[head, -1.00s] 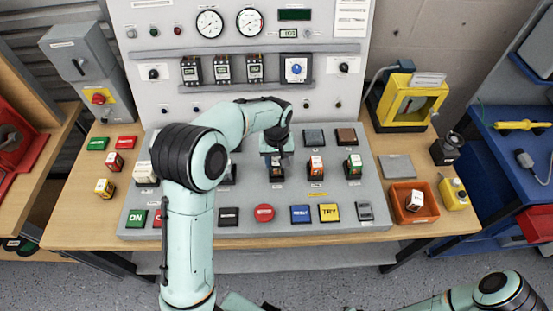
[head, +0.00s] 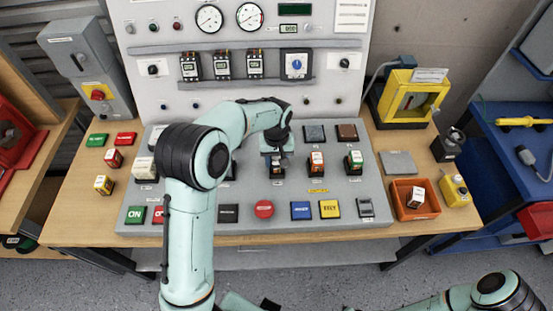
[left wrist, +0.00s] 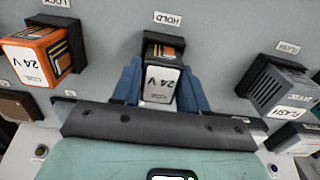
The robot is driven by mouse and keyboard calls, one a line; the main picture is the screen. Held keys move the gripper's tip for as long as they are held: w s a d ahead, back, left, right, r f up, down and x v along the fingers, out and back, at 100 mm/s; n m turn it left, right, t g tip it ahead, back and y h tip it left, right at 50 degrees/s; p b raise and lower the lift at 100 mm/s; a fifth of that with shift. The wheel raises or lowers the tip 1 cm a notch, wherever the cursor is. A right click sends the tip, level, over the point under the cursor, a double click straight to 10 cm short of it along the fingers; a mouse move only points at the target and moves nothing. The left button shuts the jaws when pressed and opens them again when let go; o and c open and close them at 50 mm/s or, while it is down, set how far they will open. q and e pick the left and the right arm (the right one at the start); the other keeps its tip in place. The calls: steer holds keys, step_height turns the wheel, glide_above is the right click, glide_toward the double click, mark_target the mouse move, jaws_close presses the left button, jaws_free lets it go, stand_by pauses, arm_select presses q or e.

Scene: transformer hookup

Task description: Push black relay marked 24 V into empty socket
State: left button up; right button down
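My left gripper (head: 277,155) reaches down over the middle of the grey sloped panel (head: 185,190). In the left wrist view its two blue fingers (left wrist: 161,88) are shut on the sides of a relay (left wrist: 161,84). The relay has a white top marked 24 V and a black side with orange stripes. It stands upright at the dark socket (left wrist: 151,38) labelled HOLD; how deep it sits is hard to tell, as the fingers hide part of it. My right gripper is out of view; only its arm shows at the bottom right of the head view.
An orange bin (head: 400,210) holds a relay at right.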

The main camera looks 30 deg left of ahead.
arm_select(q)
steer(key=o, duration=0.4)
steer(key=shift+o, duration=0.2)
steer(key=shift+r+p, duration=1.1)
steer(key=shift+r, duration=1.45)
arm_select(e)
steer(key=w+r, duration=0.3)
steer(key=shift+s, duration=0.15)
arm_select(q)
steer(key=shift+r, duration=0.2)
step_height(320, 180, up, 13)
steer(key=p, duration=0.1)
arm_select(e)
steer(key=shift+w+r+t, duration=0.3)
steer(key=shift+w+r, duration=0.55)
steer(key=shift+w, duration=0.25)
